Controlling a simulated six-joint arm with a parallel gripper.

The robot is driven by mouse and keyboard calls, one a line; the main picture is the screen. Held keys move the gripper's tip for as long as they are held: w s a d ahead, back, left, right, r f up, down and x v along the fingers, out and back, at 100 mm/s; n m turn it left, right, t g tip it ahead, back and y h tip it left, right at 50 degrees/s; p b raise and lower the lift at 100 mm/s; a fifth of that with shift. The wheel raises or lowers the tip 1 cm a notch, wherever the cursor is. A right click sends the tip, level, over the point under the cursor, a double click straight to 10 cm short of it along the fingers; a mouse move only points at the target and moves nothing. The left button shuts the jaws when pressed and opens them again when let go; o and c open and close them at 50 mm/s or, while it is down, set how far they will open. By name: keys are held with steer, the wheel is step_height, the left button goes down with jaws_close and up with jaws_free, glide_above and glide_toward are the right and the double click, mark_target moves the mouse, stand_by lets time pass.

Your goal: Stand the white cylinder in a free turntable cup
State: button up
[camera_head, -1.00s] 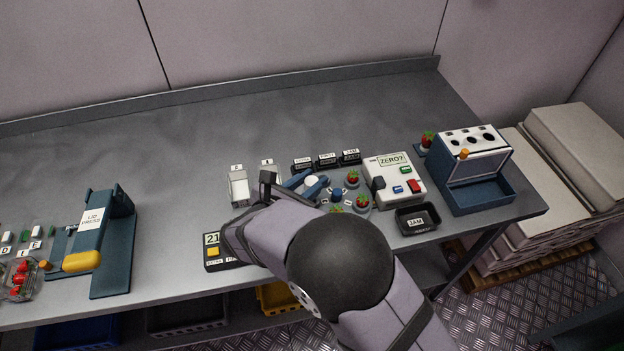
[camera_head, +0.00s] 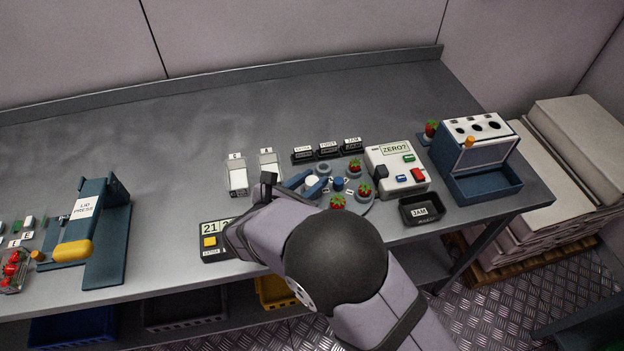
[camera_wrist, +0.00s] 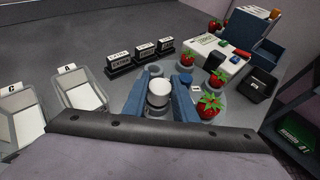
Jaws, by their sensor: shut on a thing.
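The white cylinder (camera_wrist: 159,92) is between the two blue fingers of my gripper (camera_wrist: 159,104), which is shut on it. Its round top faces up. Its lower end is hidden in the wrist view, so I cannot tell whether it touches a cup. In the head view my gripper (camera_head: 307,184) and the cylinder (camera_head: 312,181) are at the left side of the turntable (camera_head: 350,207). An empty grey cup (camera_wrist: 155,70) shows just beyond the cylinder, and in the head view too (camera_head: 324,169). Strawberries (camera_wrist: 208,105) fill several other cups to the right. A blue hub (camera_wrist: 186,79) stands mid-turntable.
Black labelled blocks (camera_head: 328,150) stand behind the turntable. A white ZERO? box (camera_head: 396,168) and a black JAM tray (camera_head: 421,209) are to its right. White bins (camera_head: 237,176) are to the left. A counter panel (camera_head: 214,241) is at front left.

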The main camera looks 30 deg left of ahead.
steer(key=shift+f, duration=0.25)
stand_by(0.4)
steer(key=o, duration=1.1)
steer(key=shift+r, duration=0.2)
steer(key=shift+r+p, duration=2.3)
steer(key=shift+r, duration=1.05)
